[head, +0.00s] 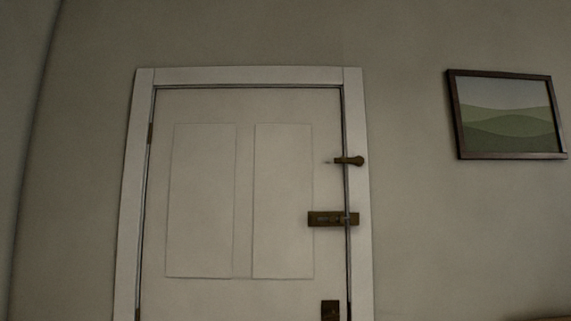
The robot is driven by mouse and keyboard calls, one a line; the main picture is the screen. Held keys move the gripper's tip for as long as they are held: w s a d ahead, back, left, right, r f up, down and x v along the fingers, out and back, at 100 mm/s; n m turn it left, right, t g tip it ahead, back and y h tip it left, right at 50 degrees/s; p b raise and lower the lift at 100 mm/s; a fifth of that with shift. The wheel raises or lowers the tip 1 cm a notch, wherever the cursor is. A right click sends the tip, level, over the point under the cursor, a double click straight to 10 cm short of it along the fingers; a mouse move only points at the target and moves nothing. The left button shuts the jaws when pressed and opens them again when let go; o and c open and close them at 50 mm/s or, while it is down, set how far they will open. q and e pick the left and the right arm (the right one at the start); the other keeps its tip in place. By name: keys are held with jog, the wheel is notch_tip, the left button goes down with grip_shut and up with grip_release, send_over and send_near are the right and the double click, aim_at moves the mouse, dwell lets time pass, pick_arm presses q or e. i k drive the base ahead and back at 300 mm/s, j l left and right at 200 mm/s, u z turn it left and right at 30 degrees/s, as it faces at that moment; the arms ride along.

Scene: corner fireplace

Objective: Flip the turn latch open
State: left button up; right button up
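A dark brass turn latch (348,161) sits at the right edge of a closed white door, near its top right part. Its lever lies roughly level, with a rounded end on the right over the frame and a thin tip to the left over the door. Below it, a dark brass slide bolt (332,219) spans the gap between the door (210,200) and the door frame (357,260). Neither of my grippers shows in the head view.
A dark plate (330,310) on the door is cut off by the bottom edge of the view. A framed landscape picture (507,115) hangs on the wall to the right. A brownish edge shows at the bottom right corner.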

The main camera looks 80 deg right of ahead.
aim_at(341, 159)
jog(key=z, duration=2.95)
